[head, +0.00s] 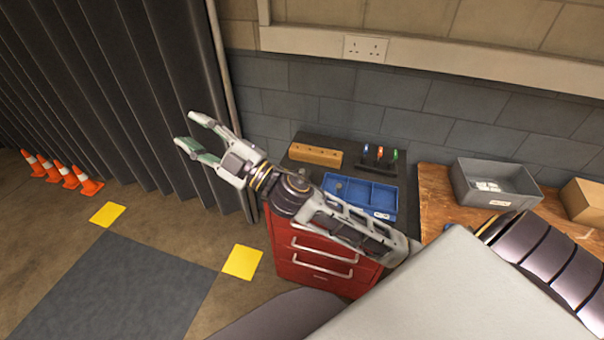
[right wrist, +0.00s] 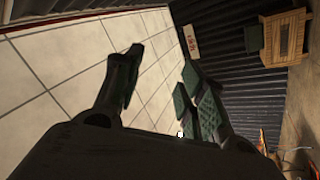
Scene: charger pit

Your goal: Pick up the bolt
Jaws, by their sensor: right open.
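I cannot make out the bolt in either view. My right gripper (head: 185,129) is open and empty, raised at the left of the red drawer cabinet (head: 316,262) in the head view. Its two fingers are spread apart and point up and left, away from the cabinet top. In the right wrist view the same gripper (right wrist: 160,85) shows its two dark green fingers wide apart, with nothing between them. My left gripper is not in view. My right arm hides part of the cabinet and its top.
The cabinet top holds a wooden block with holes (head: 315,155), a blue compartment tray (head: 376,209) and coloured tools (head: 380,152) in a stand. A grey bin (head: 478,199) with pale items stands on the wooden bench (head: 434,190). Orange cones (head: 68,176) stand at the left.

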